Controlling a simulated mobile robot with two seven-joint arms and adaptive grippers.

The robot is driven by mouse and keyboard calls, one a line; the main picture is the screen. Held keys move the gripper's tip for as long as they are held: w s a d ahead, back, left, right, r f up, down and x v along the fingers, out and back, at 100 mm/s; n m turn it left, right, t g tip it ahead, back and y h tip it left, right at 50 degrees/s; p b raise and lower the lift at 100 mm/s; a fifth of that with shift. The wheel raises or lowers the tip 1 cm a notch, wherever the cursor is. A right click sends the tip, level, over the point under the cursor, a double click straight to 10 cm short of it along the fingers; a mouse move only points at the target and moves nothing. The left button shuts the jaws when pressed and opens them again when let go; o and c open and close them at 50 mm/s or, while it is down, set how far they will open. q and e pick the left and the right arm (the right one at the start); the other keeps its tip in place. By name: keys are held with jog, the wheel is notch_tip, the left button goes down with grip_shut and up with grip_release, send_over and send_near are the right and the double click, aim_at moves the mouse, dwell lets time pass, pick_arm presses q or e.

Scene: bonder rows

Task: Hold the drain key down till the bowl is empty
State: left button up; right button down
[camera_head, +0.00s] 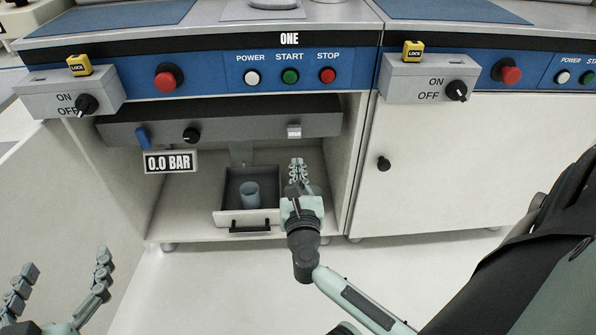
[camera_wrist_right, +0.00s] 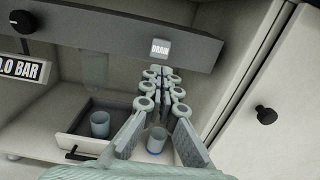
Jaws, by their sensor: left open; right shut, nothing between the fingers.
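The drain key (camera_head: 293,132), a small pale square, sits at the right of the grey bar under machine ONE; its label DRAIN reads in the right wrist view (camera_wrist_right: 160,48). My right gripper (camera_head: 297,163) is shut and empty, its fingertips just below the key; a small gap shows in the head view. The clear bowl (camera_wrist_right: 95,68) hangs under the bar, left of the fingers; it also shows in the head view (camera_head: 240,153). Whether liquid is in it I cannot tell. My left gripper (camera_head: 66,262) is open and empty at the lower left.
A grey drawer (camera_head: 232,218) stands pulled out below, with a cup (camera_head: 250,195) in it. Another cup with a blue base (camera_wrist_right: 156,141) shows behind my right fingers. A display (camera_head: 168,162) reads 0.0 BAR. The open cabinet door (camera_head: 70,200) stands at left.

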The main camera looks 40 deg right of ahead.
aim_at(295, 134)
jog(key=x, duration=0.9)
jog(key=shift+w, duration=0.15)
pick_arm(q)
jog(key=shift+d, duration=0.1)
pick_arm(e)
jog(key=shift+w+d, duration=0.15)
jog(key=shift+w, duration=0.1)
